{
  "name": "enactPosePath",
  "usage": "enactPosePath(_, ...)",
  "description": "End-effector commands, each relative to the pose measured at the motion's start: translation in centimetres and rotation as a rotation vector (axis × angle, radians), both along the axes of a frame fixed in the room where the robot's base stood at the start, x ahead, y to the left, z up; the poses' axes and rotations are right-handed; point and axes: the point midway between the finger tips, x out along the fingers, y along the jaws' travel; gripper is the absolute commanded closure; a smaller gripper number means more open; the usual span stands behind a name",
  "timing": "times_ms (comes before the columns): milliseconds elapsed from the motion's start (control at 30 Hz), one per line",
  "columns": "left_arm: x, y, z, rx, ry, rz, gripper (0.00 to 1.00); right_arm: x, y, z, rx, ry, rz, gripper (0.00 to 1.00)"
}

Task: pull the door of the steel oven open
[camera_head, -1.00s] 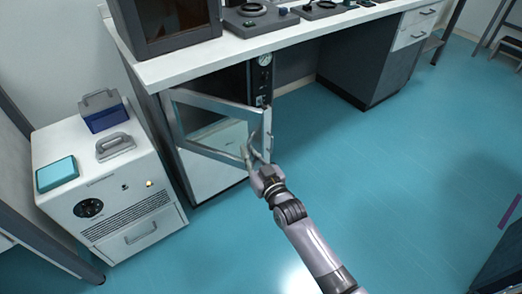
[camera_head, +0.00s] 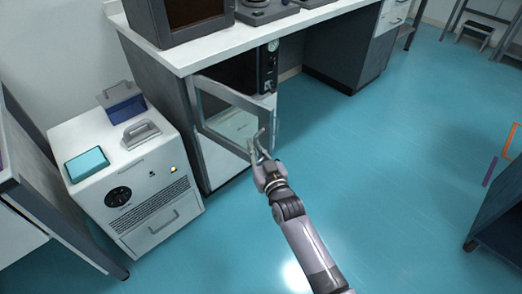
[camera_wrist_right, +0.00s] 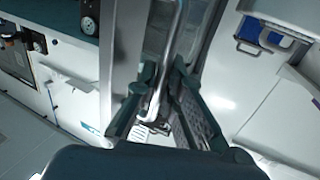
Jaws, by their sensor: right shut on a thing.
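The steel oven (camera_head: 267,66) stands under the white-topped bench, with a gauge and dark control panel on its right side. Its framed glass door (camera_head: 233,97) is hinged on the left and stands partly open, swung out over the floor. My right gripper (camera_head: 259,146) is at the door's free edge, shut on the door handle. In the right wrist view the bar handle (camera_wrist_right: 172,50) runs between the two fingers of the gripper (camera_wrist_right: 163,88). The oven's inside is mostly hidden behind the door. My left gripper is not in view.
A white cabinet (camera_head: 160,205) stands left of the oven, with a blue box (camera_head: 122,103), a grey handled item (camera_head: 141,133) and a teal box (camera_head: 87,163) on top. The bench top (camera_head: 225,45) overhangs the oven. The blue floor (camera_head: 370,190) to the right is clear.

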Motion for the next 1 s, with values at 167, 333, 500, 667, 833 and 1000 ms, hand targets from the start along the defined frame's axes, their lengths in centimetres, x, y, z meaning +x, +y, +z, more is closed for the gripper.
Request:
enactPosePath(167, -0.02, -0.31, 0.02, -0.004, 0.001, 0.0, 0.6, 0.08, 0.19, 0.17, -0.001, -0.005, 0.0, 1.0)
enactPosePath(333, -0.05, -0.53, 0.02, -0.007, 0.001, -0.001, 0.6, 0.06, 0.2, 0.18, -0.001, -0.006, 0.001, 1.0)
enactPosePath(500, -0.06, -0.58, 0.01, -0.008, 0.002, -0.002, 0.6, 0.06, 0.21, 0.18, 0.0, -0.004, 0.001, 0.84)
enactPosePath(667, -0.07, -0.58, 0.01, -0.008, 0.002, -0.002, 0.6, 0.04, 0.19, 0.13, 0.0, -0.003, 0.001, 0.73)
enactPosePath(833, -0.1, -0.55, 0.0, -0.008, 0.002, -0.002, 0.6, 0.03, 0.16, 0.09, 0.001, -0.002, 0.0, 0.7)
enactPosePath(1000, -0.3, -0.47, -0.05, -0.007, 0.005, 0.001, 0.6, -0.03, 0.13, 0.06, 0.001, -0.002, 0.0, 0.7)
